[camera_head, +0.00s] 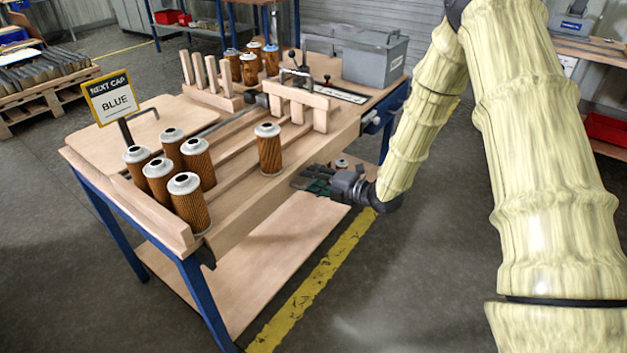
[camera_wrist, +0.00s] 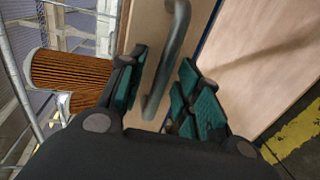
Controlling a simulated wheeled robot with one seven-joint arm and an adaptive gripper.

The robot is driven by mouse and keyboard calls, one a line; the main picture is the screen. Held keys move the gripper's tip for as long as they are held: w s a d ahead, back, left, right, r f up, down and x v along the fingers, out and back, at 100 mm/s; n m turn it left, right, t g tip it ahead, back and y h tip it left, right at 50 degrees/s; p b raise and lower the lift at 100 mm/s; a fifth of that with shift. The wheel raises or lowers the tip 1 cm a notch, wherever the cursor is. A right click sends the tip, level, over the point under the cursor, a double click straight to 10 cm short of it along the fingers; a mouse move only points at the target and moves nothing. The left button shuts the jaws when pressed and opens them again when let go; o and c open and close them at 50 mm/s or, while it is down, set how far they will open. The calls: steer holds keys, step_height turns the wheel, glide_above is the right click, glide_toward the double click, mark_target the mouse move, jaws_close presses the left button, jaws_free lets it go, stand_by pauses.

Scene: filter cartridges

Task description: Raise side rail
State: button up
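The wooden side rail (camera_head: 285,188) runs along the bench's near long edge; I cannot tell which part of it moves. In the wrist view a grey bar handle (camera_wrist: 172,60) is fixed to a wooden face (camera_wrist: 147,22), which appears to be this rail. My gripper (camera_head: 310,181) is beside the rail, low at the bench's near side. In the wrist view my gripper (camera_wrist: 163,66) is open, with teal finger pads on both sides of the handle. Gaps show between the pads and the handle; contact is not clear.
Several pleated filter cartridges (camera_head: 193,160) stand at the bench's left, and one (camera_head: 269,150) stands near the rail. A "NEXT CAP BLUE" sign (camera_head: 112,97) is at the left. A grey box (camera_head: 372,58) sits at the back. A lower shelf (camera_head: 270,255) lies below.

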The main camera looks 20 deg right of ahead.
jaws_close()
steer(key=shift+r, duration=0.1)
steer(key=shift+w+r+p, duration=0.1)
steer(key=shift+r+p, duration=0.85)
steer(key=shift+r, duration=1.6)
jaws_free()
steer(key=shift+r, duration=0.15)
steer(key=v, duration=1.2)
